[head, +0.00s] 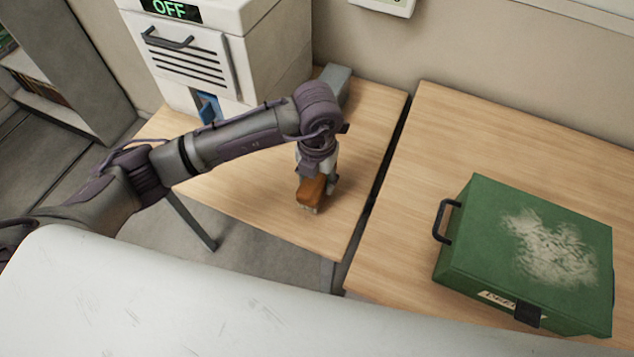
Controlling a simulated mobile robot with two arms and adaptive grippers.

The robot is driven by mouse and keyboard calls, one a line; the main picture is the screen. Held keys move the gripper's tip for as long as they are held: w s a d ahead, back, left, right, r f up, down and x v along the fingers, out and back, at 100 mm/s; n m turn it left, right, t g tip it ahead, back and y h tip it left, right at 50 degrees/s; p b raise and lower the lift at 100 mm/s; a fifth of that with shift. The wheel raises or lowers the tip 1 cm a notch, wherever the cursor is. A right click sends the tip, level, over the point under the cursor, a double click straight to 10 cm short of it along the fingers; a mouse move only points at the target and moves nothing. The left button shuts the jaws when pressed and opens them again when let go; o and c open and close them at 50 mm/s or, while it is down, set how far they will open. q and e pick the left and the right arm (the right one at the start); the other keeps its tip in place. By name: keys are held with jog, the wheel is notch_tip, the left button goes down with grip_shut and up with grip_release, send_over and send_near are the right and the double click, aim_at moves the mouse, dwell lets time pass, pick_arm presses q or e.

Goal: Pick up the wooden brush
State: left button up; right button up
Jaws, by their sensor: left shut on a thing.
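The wooden brush (311,192) is an orange-brown block with pale bristles at its lower end. It is in the head view at the front part of the left wooden table. My left gripper (318,176) comes down from above and is shut on the brush. The gripper hides part of the brush's far side. I cannot tell whether the brush touches the tabletop or is just above it. My right gripper is not in the view.
A white cabinet (185,60) with an "OFF" display stands on the left table (240,190). A green case (460,262) with a black handle lies on the right table (440,140). A narrow dark gap separates the tables. A bookshelf (75,70) stands at the far left.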

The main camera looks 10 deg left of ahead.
pick_arm(q)
notch_tip(320, 180, up, 2)
jog(key=shift+w, duration=0.1)
jog(key=s+d+r, duration=0.1)
jog(key=d+r, duration=0.1)
jog(key=d, duration=0.1)
jog(key=s+d+r+b, duration=0.1)
jog(key=d+r, duration=0.1)
jog(key=d, duration=0.2)
jog(key=s+d+r, duration=0.1)
jog(key=d+r, duration=0.1)
jog(key=d, duration=0.2)
jog(key=shift+s+r+b, duration=0.4)
